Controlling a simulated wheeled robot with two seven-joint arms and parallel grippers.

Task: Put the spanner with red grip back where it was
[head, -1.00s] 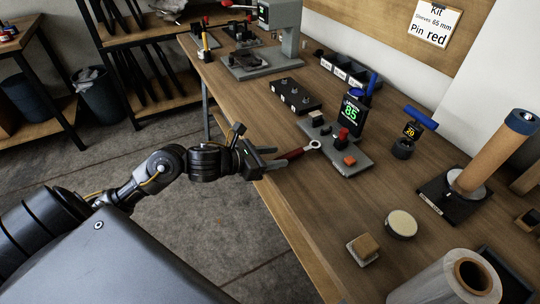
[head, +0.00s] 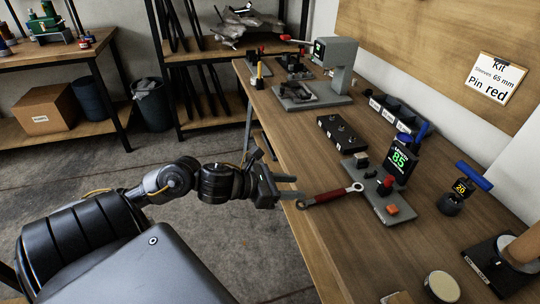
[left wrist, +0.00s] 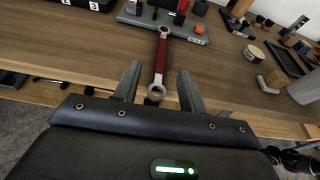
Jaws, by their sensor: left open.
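The spanner with red grip (head: 330,197) lies near the bench's front edge, its far ring end at the grey base plate of the device with the green "85" display (head: 401,160). My left gripper (head: 299,188) is open at the spanner's near end, at the bench edge. In the left wrist view, the spanner (left wrist: 160,60) points away from me, and its near ring end lies between the two spread fingers (left wrist: 160,72), with gaps on both sides. Whether the spanner rests flat is hard to tell. My right gripper is not seen.
A black numbered block (head: 341,133) and a grey press (head: 335,75) stand farther along the bench. A blue-handled tool (head: 463,187) and a round pad (head: 442,286) are to the right. A bin (head: 152,104) stands on the floor. The bench's front strip beyond the spanner is clear.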

